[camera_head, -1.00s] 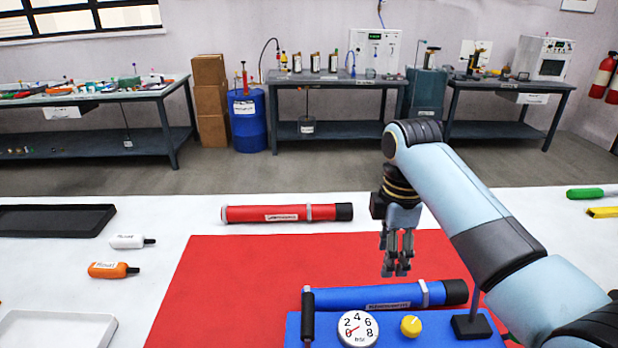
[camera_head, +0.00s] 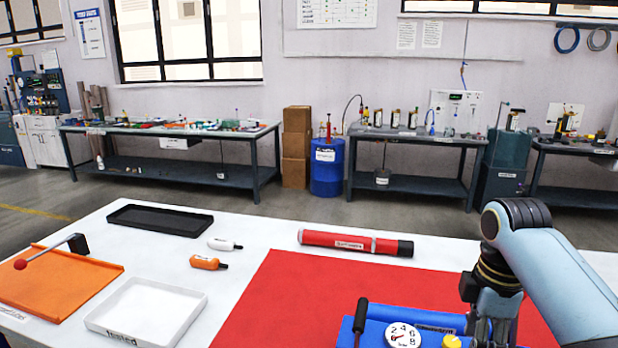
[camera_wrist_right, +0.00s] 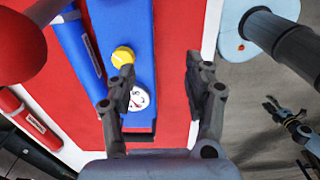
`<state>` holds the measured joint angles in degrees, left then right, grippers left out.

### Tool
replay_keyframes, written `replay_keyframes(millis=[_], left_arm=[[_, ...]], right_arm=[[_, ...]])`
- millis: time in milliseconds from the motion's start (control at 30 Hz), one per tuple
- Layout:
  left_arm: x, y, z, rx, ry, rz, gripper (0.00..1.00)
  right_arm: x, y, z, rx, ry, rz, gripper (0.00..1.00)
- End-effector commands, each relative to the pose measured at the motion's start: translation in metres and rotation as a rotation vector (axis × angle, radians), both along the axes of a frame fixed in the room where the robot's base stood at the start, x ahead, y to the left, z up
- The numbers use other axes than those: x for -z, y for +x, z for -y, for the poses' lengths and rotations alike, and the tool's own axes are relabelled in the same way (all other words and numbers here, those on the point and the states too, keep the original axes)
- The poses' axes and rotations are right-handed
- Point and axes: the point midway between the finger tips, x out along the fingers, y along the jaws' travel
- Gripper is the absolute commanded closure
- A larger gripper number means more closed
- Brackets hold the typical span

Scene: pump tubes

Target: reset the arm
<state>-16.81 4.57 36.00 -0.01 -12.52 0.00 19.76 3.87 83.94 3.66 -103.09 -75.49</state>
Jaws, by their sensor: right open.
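My right arm comes in from the right in the head view, and its gripper (camera_head: 490,330) hangs down beside the pump box, partly cut off by the bottom edge. In the right wrist view the right gripper (camera_wrist_right: 162,85) has its two fingers spread apart with nothing between them. The blue pump box (camera_wrist_right: 130,25) with a white gauge (camera_wrist_right: 139,98) and a yellow knob (camera_wrist_right: 123,57) lies below. A small dark gripper (camera_wrist_right: 275,108), seemingly my left one, hangs over the floor at the right of the wrist view; its jaws are unclear.
A red tube (camera_head: 335,240) lies behind the red mat (camera_head: 290,295). A black tray (camera_head: 160,219), white tray (camera_head: 148,312), orange tray (camera_head: 60,285), white bottle (camera_head: 222,244) and orange bottle (camera_head: 205,262) occupy the left. A black handle (camera_head: 361,315) stands up beside the gauge.

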Motion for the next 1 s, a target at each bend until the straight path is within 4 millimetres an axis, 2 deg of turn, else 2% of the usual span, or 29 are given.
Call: replay_keyframes(millis=[167, 333, 567, 767, 1000], left_arm=[[0.000, -0.006, 0.000, -0.001, 0.000, -0.009, 0.60], [0.000, -0.003, 0.000, 0.000, 0.000, -0.006, 0.60], [0.001, -0.011, 0.000, 0.000, 0.001, -0.018, 0.60], [0.001, -0.013, 0.000, -0.001, 0.001, -0.021, 0.60], [0.001, -0.012, -0.001, 0.000, 0.001, -0.019, 0.60]], right_arm=[[0.009, -0.020, 0.002, 0.096, -0.009, 0.022, 0.48], [0.015, -0.043, 0.004, 0.214, -0.014, 0.052, 0.48], [0.020, -0.094, 0.007, 0.456, -0.015, 0.119, 0.48], [0.011, -0.144, 0.008, 0.695, 0.007, 0.187, 0.48], [-0.012, -0.198, 0.006, 0.955, 0.060, 0.258, 0.48]])
